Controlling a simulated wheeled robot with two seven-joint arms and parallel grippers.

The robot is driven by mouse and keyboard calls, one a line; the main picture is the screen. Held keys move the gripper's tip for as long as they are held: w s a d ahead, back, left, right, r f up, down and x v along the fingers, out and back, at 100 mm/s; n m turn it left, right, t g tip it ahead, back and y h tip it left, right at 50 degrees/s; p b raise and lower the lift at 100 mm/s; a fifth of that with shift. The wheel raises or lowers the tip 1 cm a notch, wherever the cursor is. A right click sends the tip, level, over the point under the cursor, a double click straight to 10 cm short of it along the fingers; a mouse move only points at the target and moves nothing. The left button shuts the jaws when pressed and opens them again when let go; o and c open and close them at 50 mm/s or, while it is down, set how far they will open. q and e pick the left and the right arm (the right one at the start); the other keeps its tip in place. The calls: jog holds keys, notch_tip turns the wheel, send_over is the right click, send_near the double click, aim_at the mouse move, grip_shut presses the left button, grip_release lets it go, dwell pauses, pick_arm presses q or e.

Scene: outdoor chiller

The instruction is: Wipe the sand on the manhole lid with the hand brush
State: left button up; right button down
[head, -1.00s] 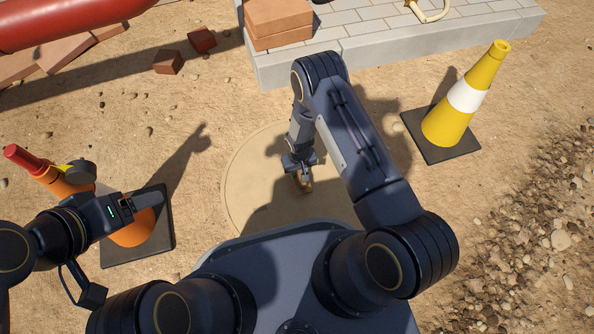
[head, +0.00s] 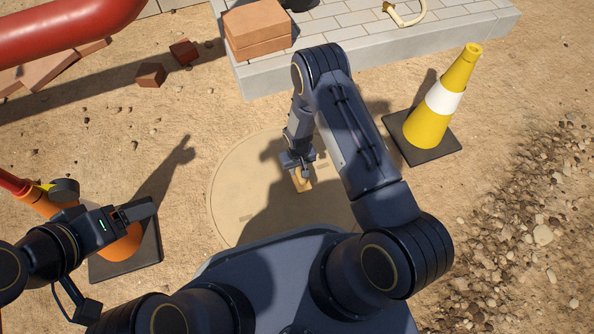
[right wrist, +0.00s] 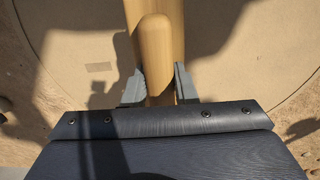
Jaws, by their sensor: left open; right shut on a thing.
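The round manhole lid (head: 232,200) is sandy and lies flush in the ground in front of me, partly under my shadow and my right arm. My right gripper (head: 299,164) is over the lid, shut on the wooden hand brush (head: 302,183). In the right wrist view the brush handle (right wrist: 157,60) sits between the two grey fingers of the right gripper (right wrist: 160,88). The bristles are hidden, so I cannot tell whether they touch the lid. My left gripper (head: 135,212) is open and empty at the left, in front of an orange cone.
The orange cone (head: 118,245) on a black base stands left of the lid. A yellow and white cone (head: 445,97) stands to the right. A paved ledge (head: 345,52) with bricks (head: 257,30) and a red pipe (head: 60,30) lie at the back. Gravel covers the right.

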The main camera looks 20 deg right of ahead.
jog(key=shift+r+p, duration=0.95)
jog(key=shift+r, duration=1.15)
